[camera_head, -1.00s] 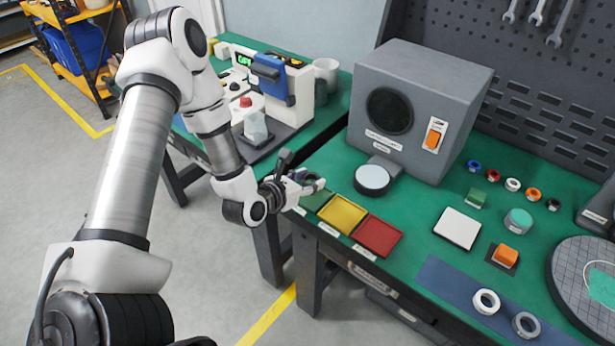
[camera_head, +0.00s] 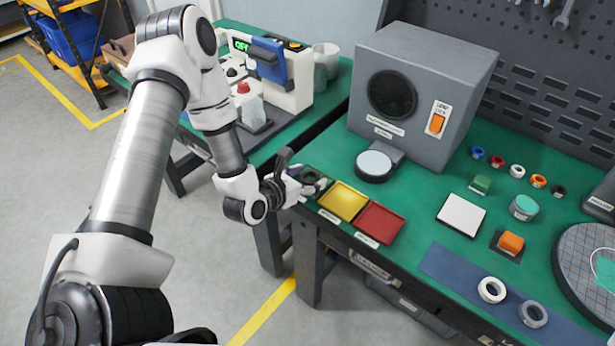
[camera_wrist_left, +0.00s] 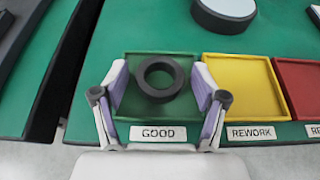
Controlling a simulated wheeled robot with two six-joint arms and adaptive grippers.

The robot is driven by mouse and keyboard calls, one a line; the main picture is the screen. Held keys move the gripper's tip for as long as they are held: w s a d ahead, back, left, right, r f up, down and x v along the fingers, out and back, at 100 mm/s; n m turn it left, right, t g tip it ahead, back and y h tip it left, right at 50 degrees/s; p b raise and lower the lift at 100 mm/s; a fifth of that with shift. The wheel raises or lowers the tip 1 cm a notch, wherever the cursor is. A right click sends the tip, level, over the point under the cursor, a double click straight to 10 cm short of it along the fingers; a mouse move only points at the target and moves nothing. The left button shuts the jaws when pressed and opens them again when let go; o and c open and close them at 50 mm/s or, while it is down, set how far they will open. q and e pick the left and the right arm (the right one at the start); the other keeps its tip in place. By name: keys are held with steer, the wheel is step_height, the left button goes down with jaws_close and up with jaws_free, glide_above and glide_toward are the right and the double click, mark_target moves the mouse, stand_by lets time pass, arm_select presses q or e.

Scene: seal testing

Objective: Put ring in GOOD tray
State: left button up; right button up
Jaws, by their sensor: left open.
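A dark ring (camera_wrist_left: 160,94) lies flat at the green tray labelled GOOD (camera_wrist_left: 132,66), inside its outline in the left wrist view. My left gripper (camera_wrist_left: 160,92) is open, one finger on each side of the ring, with gaps between fingers and ring. In the head view the left gripper (camera_head: 313,185) is over the green tray at the table's front left corner, and the dark ring (camera_head: 311,174) shows partly behind the fingers. My right gripper is not in view.
A yellow REWORK tray (camera_wrist_left: 240,85) and a red tray (camera_head: 380,223) stand to the right of the green one. A round pale-topped stand (camera_head: 374,165) and a grey box (camera_head: 420,95) are behind. Two pale rings (camera_head: 491,290) lie on a blue mat (camera_head: 450,274).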

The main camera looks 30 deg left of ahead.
arm_select(q)
steer(key=shift+r+p, duration=0.25)
steer(key=shift+p, duration=0.1)
steer(key=d+p+v, duration=0.1)
steer(key=p+v, duration=0.3)
steer(key=v, duration=0.8)
steer(key=s+d+f+m+g, duration=0.3)
steer(key=s+f+m+g, duration=0.1)
steer(key=m, duration=0.7)
steer(key=s+d+f+m+g, duration=0.2)
steer(key=s+f+m+g, duration=0.3)
steer(key=m, duration=0.7)
steer(key=s+d+f+m+g+y, duration=0.1)
steer(key=s+d+f+m+g, duration=0.2)
steer(key=s+f+m, duration=0.4)
steer(key=m+g, duration=0.1)
steer(key=m, duration=0.3)
steer(key=shift+s+d+f+m+g, duration=0.3)
steer(key=shift+f, duration=0.05)
